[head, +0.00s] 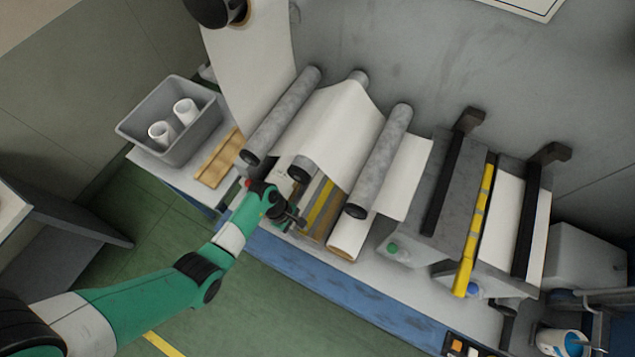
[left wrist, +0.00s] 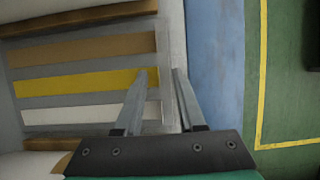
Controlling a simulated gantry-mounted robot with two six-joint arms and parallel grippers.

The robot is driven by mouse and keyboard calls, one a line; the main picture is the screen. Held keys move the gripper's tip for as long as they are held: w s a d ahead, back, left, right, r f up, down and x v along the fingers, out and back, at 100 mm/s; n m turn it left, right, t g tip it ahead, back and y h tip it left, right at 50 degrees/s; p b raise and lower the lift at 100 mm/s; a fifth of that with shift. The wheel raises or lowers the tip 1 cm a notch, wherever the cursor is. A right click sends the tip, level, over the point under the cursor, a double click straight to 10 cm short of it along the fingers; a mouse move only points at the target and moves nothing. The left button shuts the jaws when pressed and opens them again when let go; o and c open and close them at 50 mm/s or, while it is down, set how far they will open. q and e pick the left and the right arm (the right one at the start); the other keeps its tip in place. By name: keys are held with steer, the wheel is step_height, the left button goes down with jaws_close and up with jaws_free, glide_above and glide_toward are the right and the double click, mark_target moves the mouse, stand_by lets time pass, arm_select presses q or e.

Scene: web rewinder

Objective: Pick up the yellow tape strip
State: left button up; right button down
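The yellow tape strip (left wrist: 75,83) lies flat in a grey tray in the left wrist view, between a tan strip (left wrist: 80,48) and a white strip (left wrist: 65,116). In the head view the yellow strip (head: 320,204) shows partly, below the rollers. My left gripper (left wrist: 162,72) is open and empty, with its fingertips at the right end of the yellow strip. One finger overlaps that end in the picture; I cannot tell whether it touches. In the head view my left gripper (head: 298,218) is at the bench's front edge. My right gripper is not in view.
Grey rollers (head: 382,160) with white web stand close above the tray. A grey bin (head: 150,118) with two white cores and a tan board (head: 219,158) are at the left. A yellow bar (head: 476,230) is at the right. The green floor in front is clear.

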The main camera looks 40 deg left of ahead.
arm_select(q)
steer(key=shift+f, duration=0.1)
steer(key=shift+c, duration=0.3)
jaws_close()
